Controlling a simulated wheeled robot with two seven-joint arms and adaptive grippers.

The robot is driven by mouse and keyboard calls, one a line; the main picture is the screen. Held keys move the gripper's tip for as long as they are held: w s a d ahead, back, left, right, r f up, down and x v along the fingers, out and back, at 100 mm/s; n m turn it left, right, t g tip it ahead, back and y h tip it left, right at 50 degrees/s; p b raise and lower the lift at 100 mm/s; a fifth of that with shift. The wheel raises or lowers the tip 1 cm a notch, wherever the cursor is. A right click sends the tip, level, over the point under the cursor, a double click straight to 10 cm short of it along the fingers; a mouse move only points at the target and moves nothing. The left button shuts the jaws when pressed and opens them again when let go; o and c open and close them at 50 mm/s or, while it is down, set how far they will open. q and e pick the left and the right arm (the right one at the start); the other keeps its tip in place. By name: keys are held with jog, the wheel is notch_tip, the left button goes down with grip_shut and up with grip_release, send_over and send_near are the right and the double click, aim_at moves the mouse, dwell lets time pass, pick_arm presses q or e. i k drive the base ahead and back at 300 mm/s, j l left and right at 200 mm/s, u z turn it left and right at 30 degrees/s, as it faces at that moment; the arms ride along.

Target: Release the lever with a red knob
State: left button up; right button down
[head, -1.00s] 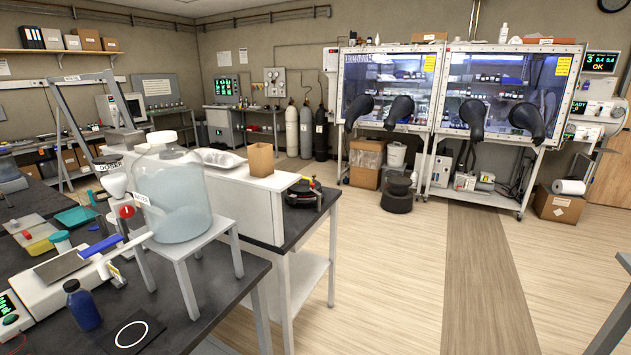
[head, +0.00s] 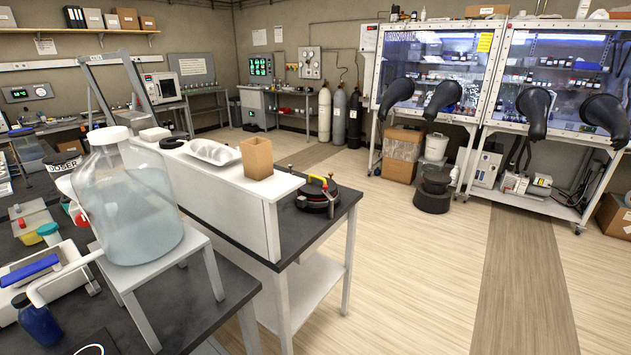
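Neither of my grippers is in view. A red round knob-like part (head: 77,214) shows at the left, partly hidden behind the large clear bottle (head: 135,215); I cannot tell whether it belongs to a lever. A dark round device (head: 316,196) on the middle bench carries small red and yellow parts on top. They are too small for me to tell whether one is a lever with a red knob.
The bottle stands on a white stand (head: 190,243) at the left bench. A brown box (head: 257,158) sits on a white raised shelf (head: 225,190). A glovebox (head: 425,85) with black gloves stands at the back right. The wooden floor (head: 420,270) between is clear.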

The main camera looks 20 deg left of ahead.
aim_at(325, 187)
jog(key=i+u, duration=0.3)
jog(key=u, duration=0.15)
jog(key=i+l+u, duration=0.15)
jog(key=i+u, duration=0.25)
jog(key=i+l+u, duration=0.15)
jog(key=u, duration=0.3)
